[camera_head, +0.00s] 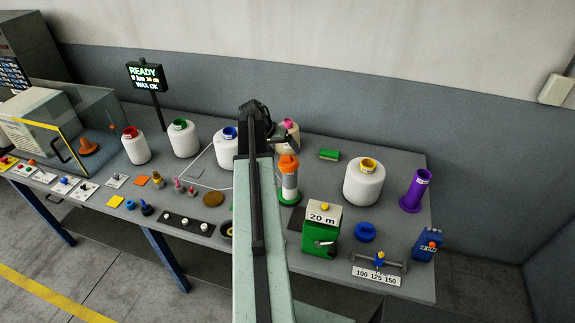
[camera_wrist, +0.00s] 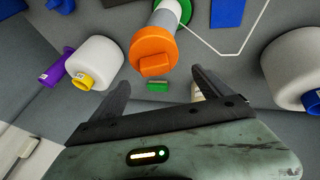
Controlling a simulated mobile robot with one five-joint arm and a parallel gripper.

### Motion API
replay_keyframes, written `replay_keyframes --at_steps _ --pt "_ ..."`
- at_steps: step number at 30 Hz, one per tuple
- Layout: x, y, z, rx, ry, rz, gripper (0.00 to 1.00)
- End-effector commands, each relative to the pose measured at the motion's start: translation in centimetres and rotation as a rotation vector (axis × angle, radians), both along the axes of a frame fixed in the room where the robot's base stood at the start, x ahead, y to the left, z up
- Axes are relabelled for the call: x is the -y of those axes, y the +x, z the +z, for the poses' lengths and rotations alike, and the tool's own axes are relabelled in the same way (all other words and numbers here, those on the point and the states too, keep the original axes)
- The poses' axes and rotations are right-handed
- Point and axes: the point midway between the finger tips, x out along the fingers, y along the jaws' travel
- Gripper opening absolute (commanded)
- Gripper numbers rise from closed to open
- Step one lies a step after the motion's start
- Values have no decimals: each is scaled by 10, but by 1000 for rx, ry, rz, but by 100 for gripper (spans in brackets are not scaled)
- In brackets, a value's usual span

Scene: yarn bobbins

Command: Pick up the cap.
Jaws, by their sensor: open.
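An orange cap (camera_head: 288,164) sits on top of an upright white-and-grey cylinder (camera_head: 289,182) with a green base. In the wrist view the orange cap (camera_wrist: 153,52) shows large, with a block-shaped grip on its face, just beyond the fingertips. My gripper (camera_head: 284,138) is above and close to the cap in the head view. In the wrist view its two fingers (camera_wrist: 160,80) are spread apart with nothing held between them. My arm hides part of the table in the head view.
A purple tube (camera_head: 413,192), a green box marked 20 m (camera_head: 320,232) and a green brush (camera_head: 329,154) are on the right.

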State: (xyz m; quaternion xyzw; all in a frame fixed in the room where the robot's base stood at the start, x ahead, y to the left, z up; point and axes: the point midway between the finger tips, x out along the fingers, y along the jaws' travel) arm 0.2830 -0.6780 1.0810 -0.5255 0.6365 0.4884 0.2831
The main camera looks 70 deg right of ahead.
Motion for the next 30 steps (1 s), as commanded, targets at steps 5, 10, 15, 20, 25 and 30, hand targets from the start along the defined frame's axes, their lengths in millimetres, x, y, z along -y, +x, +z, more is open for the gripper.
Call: replay_keyframes --at_steps 5,10,15,20,25,30 --pt "2 -2 -8 1 0 0 89" --pt "4 -12 -34 1 0 -1 89" --pt "14 -20 -55 1 0 1 89" --pt "14 -21 -51 0 1 2 89" --pt "14 -21 -50 0 1 2 56" --pt "14 -21 -50 0 1 2 26"
